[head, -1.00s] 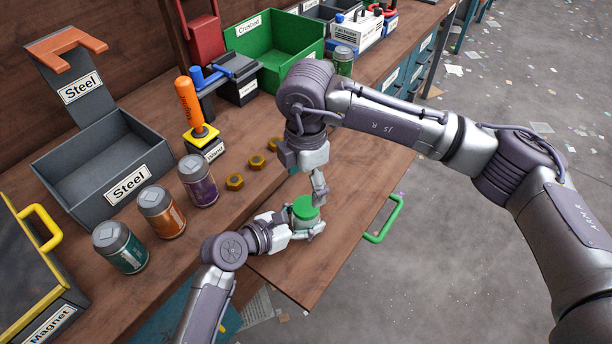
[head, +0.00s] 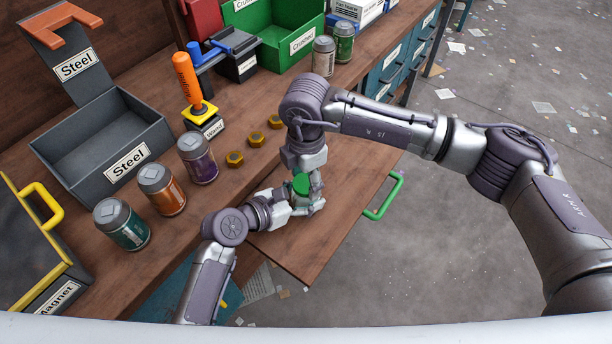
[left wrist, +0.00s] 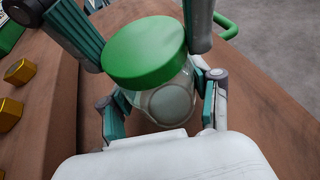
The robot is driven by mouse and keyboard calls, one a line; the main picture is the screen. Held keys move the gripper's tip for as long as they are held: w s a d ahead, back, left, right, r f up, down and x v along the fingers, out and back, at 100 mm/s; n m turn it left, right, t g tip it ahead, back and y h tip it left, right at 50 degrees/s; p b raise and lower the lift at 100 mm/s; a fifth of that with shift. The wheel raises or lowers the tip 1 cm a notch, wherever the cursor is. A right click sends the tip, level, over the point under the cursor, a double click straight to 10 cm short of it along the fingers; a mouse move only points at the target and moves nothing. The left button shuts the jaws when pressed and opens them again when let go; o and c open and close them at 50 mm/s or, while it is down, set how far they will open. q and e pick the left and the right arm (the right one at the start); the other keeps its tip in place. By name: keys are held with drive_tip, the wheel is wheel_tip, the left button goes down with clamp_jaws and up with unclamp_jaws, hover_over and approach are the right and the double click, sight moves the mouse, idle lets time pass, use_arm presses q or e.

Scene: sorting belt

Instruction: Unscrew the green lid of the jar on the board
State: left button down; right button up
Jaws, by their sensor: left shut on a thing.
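The clear glass jar (left wrist: 163,82) stands upright on the wooden pull-out board (head: 310,262), with its green lid (left wrist: 145,52) seated on top. In the head view the lid (head: 300,185) shows partly behind my right gripper. My left gripper (head: 303,207) is shut on the jar's body from the side, its fingers on both sides in the left wrist view. A pale round shape shows within the jar. My right gripper (head: 308,183) points down from above, open, with its fingers on either side of the lid; whether they touch it is unclear.
Several brass nuts (head: 255,139) and tins, including a purple one (head: 198,158), stand on the bench left of the board. A grey Steel bin (head: 100,150) and a green Crushed bin (head: 285,30) are behind. A green handle (head: 384,197) edges the board.

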drive_tip(key=c, duration=0.7)
drive_tip(key=n, duration=0.5)
drive_tip(key=shift+n, duration=0.4)
drive_tip(key=n, duration=0.5)
drive_tip(key=shift+r, duration=0.1)
drive_tip(key=n, duration=1.4)
drive_tip(key=shift+n, duration=0.4)
drive_tip(key=n, duration=0.4)
drive_tip(key=shift+n, duration=0.3)
drive_tip(key=n, duration=0.9)
drive_tip(key=shift+n, duration=0.3)
drive_tip(key=n, duration=0.3)
drive_tip(key=shift+n, duration=0.3)
drive_tip(key=shift+r, duration=0.25)
drive_tip(key=shift+r, duration=0.95)
